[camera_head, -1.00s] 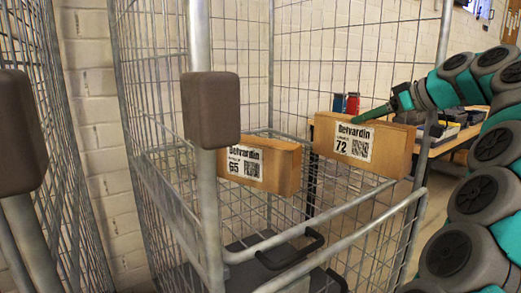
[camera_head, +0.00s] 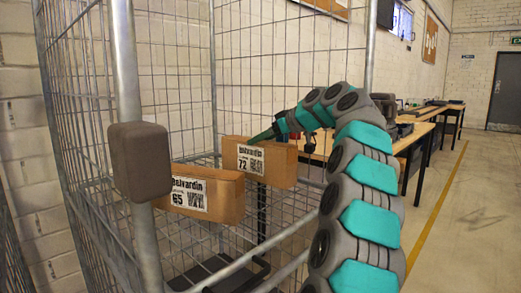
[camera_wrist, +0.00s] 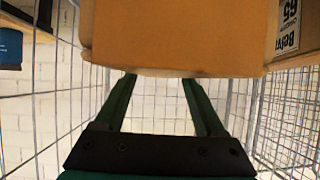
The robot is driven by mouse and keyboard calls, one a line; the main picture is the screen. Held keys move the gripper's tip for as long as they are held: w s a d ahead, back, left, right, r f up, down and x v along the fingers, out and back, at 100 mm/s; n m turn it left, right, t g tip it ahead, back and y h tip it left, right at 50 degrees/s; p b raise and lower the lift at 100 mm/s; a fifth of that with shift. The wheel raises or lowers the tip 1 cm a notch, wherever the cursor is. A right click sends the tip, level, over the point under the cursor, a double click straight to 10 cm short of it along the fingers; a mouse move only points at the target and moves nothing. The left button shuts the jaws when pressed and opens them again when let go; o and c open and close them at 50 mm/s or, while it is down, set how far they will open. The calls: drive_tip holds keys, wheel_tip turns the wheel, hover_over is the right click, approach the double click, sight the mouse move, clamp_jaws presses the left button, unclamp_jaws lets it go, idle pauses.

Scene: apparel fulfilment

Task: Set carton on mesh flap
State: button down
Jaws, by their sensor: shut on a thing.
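A brown carton labelled 72 (camera_head: 283,168) is in my gripper (camera_head: 264,136) inside the wire cage, right of and behind another carton. In the wrist view, my green fingers (camera_wrist: 158,80) are shut on this carton (camera_wrist: 180,35), which fills the upper middle. The second carton, labelled 65 (camera_head: 228,201), sits at the left; its label side shows at the right of the wrist view (camera_wrist: 298,60). The mesh flap (camera_head: 192,157) shows as a wire edge behind carton 65, mostly hidden. I cannot tell whether carton 72 touches it.
The cage's front post (camera_head: 133,75) carries a brown block (camera_head: 140,160) at the left. A slanted front rail (camera_head: 285,240) crosses below the cartons. A dark object (camera_head: 215,270) lies low in the cage. Tables (camera_head: 420,130) stand at right, with open floor (camera_head: 465,200) beyond.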

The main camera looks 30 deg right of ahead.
sight(290, 146)
drive_tip(key=shift+w+a, duration=0.2)
drive_tip(key=shift+w, duration=0.25)
drive_tip(key=shift+s+f, duration=0.1)
drive_tip(key=shift+f, duration=1.65)
unclamp_jaws()
drive_tip(key=b+v, duration=0.1)
drive_tip(key=v, duration=1.1)
